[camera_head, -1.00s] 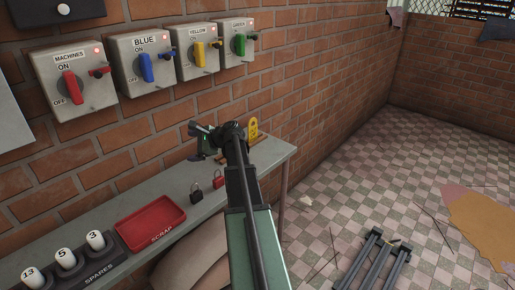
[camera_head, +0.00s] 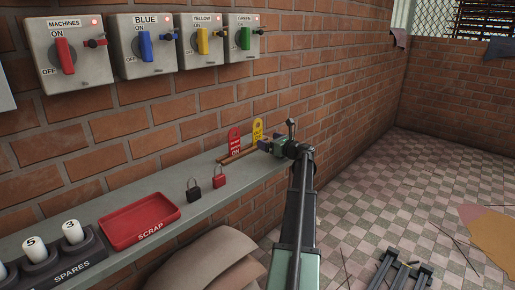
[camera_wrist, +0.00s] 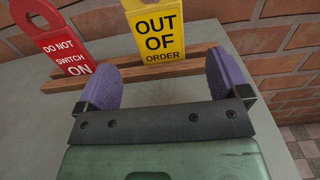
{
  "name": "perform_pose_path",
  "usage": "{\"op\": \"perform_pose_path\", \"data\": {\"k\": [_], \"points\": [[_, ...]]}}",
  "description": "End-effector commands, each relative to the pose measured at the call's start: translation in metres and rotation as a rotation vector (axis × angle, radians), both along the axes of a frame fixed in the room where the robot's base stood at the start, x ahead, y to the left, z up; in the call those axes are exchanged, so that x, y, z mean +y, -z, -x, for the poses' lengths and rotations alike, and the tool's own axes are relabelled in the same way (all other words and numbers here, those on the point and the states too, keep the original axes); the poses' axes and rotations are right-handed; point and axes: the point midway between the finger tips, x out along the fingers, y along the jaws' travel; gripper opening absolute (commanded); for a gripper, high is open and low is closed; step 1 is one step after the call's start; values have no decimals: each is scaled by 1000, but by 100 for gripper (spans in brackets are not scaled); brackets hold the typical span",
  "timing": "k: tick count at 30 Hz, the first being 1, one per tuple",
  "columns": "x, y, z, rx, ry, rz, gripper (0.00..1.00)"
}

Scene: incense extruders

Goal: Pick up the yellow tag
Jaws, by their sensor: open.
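The yellow tag (camera_head: 257,131) stands upright in a wooden holder (camera_head: 232,157) at the far end of the shelf, near the brick wall. In the wrist view the yellow tag (camera_wrist: 158,35) reads "OUT OF ORDER" and lies ahead of the space between my purple fingertips. My gripper (camera_wrist: 163,74) is open and empty, with one finger on each side of the tag's line. In the head view my gripper (camera_head: 267,146) is just right of the tag's lower part. The tag's top runs out of the wrist view.
A red tag (camera_head: 235,141) reading "DO NOT SWITCH ON" stands close left of the yellow one. A black padlock (camera_head: 194,193), a red padlock (camera_head: 219,180) and a red scrap tray (camera_head: 139,220) are on the shelf. Switch boxes (camera_head: 148,46) hang above on the wall.

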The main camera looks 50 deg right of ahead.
Motion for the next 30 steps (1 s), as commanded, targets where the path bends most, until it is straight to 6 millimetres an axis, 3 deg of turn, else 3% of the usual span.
{"op": "perform_pose_path", "data": {"k": [7, 15, 21, 23, 30], "points": [[-2, -6, -17, 0, -3, 1, 94], [-8, -5, -67, 0, -3, 1, 94], [-7, -5, -69, 0, -2, 1, 94], [-7, -5, -68, 0, -2, 1, 88], [-7, -5, -68, 0, -2, 1, 51]]}}
